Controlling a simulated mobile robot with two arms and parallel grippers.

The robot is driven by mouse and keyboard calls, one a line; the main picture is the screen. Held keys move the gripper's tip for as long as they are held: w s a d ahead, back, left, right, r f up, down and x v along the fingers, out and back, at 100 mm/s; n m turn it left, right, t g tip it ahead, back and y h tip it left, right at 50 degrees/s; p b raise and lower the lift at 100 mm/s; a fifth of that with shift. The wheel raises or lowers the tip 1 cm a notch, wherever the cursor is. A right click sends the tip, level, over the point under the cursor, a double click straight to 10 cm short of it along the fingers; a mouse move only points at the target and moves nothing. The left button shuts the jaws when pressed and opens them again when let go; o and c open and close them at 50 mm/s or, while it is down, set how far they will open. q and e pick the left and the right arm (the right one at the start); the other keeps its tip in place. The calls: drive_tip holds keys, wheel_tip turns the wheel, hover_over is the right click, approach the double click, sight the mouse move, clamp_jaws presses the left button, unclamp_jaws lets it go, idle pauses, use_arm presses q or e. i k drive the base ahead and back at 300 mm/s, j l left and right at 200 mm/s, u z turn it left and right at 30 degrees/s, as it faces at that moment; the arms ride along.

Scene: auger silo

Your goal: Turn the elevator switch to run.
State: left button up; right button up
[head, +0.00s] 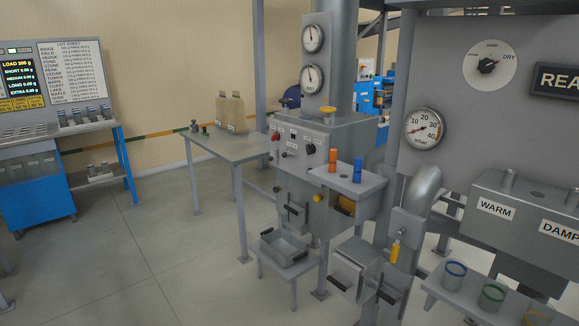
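A grey machine cabinet (345,130) stands in the middle of the head view, with a small control panel (293,150) on its left-facing side. The panel carries a red knob (275,137), a black rotary knob (310,148) and a few smaller controls. Their labels are too small to read, so I cannot tell which one is the elevator switch or how it is set. A separate black dial (487,65) with the word DRY sits on the large grey housing at the right. Neither of my grippers is in view.
A grey table (215,147) with two tan containers stands left of the cabinet. An open metal tray (284,246) rests on a low stand in front. A shelf (345,183) with orange and blue cylinders juts out below the panel. The floor at front left is clear.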

sight(309, 148)
drive_tip(key=i+j, duration=0.2)
drive_tip(key=i, duration=0.25)
drive_tip(key=i+j, duration=0.2)
drive_tip(key=i, duration=0.25)
drive_tip(key=i+j+z, duration=0.1)
drive_tip(key=i, duration=0.35)
drive_tip(key=j, duration=0.1)
